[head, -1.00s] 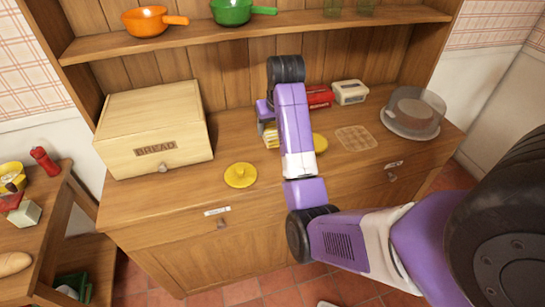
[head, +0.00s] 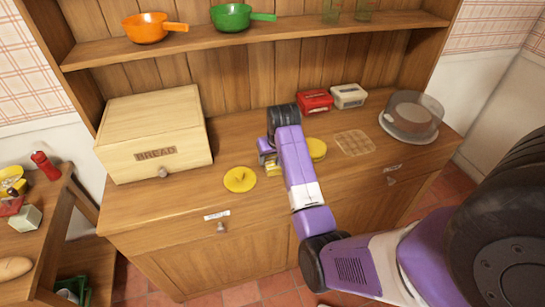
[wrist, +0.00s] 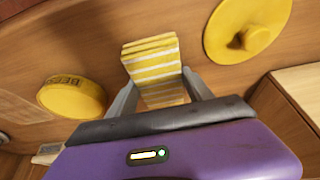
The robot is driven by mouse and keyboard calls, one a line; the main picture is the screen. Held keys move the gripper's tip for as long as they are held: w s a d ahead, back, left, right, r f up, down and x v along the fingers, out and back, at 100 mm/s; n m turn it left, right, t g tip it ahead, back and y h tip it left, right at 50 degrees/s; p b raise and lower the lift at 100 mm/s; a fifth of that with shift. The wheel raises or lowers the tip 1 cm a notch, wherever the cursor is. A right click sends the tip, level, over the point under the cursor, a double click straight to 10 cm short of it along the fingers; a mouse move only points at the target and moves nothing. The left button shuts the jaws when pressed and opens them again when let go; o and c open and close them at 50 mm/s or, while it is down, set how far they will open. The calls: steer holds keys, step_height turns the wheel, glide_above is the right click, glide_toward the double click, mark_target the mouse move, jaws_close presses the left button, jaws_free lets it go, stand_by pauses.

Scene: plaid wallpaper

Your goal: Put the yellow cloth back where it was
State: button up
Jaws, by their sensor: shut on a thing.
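The yellow cloth (wrist: 152,62) is folded, with yellow and white stripes. My gripper (wrist: 162,88) is shut on it in the wrist view, one finger at each side, and the cloth sticks out beyond the fingertips. In the head view my gripper (head: 268,158) is over the front part of the wooden counter (head: 215,196). Only a small yellow piece of the cloth (head: 273,171) shows there; my arm hides the rest. Whether the cloth touches the counter I cannot tell.
A yellow knobbed lid (head: 240,179) lies left of my gripper, a round yellow tin (head: 316,149) right of it. A bread box (head: 152,130) stands left. Red (head: 315,101) and white (head: 348,95) boxes, a woven mat (head: 354,143) and a covered cake (head: 411,115) are farther right.

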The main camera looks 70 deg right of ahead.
steer(key=shift+f, duration=0.1)
steer(key=o, duration=1.2)
